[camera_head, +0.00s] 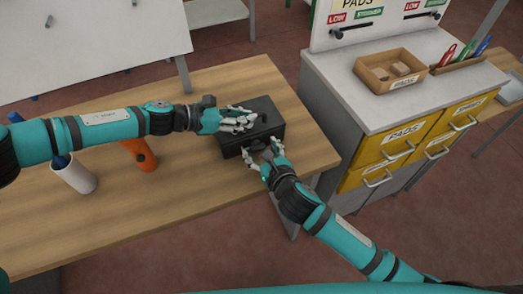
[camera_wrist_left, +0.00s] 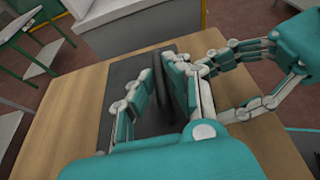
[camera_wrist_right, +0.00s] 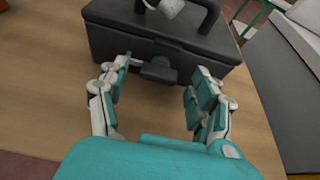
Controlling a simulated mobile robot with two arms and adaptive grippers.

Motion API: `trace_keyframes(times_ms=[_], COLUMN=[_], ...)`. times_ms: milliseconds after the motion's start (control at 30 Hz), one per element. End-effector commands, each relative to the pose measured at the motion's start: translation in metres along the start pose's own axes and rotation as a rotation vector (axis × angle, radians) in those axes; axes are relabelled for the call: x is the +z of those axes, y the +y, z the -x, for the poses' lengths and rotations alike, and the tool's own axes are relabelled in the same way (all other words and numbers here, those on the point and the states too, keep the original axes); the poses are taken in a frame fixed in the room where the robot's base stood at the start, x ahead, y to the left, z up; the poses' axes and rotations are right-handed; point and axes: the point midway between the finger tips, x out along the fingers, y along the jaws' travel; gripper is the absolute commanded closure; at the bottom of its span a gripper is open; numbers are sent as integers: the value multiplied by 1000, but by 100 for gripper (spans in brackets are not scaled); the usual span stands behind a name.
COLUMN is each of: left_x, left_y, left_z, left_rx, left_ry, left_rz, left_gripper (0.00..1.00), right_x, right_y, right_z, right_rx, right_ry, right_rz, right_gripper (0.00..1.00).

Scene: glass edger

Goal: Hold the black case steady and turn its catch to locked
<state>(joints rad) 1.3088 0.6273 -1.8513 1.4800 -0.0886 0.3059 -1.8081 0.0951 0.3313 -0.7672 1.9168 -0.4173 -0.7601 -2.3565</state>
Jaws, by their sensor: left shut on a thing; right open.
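The black case (camera_head: 268,112) sits upright on the wooden table near its right end. My left gripper (camera_head: 247,119) is above its lid, shut on the carry handle, a dark bar that shows between its fingers in the left wrist view (camera_wrist_left: 157,85). The catch (camera_wrist_right: 158,69) is a small dark block on the case's front face, with a thin bar reaching left. My right gripper (camera_wrist_right: 161,78) is open in front of that face, one finger on each side of the catch. The left finger is close to the thin bar; I cannot tell whether they touch.
A white cylinder (camera_head: 73,175) and an orange object (camera_head: 138,154) stand on the table (camera_head: 190,215) left of the case. A grey cabinet (camera_head: 345,105) with yellow drawers stands close to the right. The table's front edge lies under my right arm.

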Motion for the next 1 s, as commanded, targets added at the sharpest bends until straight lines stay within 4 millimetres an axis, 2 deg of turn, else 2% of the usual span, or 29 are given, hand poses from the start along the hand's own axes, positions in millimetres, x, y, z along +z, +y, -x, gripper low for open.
trace_keyframes(times_ms=[200, 600, 633, 1000], left_x=[0, 0, 0, 0], left_y=[0, 1, 1, 1], left_z=[0, 0, 0, 0], left_rx=[1, 1, 1, 2], left_ry=[0, 0, 0, 0], left_rz=[0, 0, 0, 0], left_gripper=[100, 100, 100, 100], right_x=[0, 0, 0, 0], right_y=[0, 0, 0, -2], right_z=[0, 0, 0, 0], right_rx=[0, 0, 0, 30], right_ry=[0, 0, 0, -1], right_rz=[0, 0, 0, -70], right_gripper=[36, 88, 90, 90])
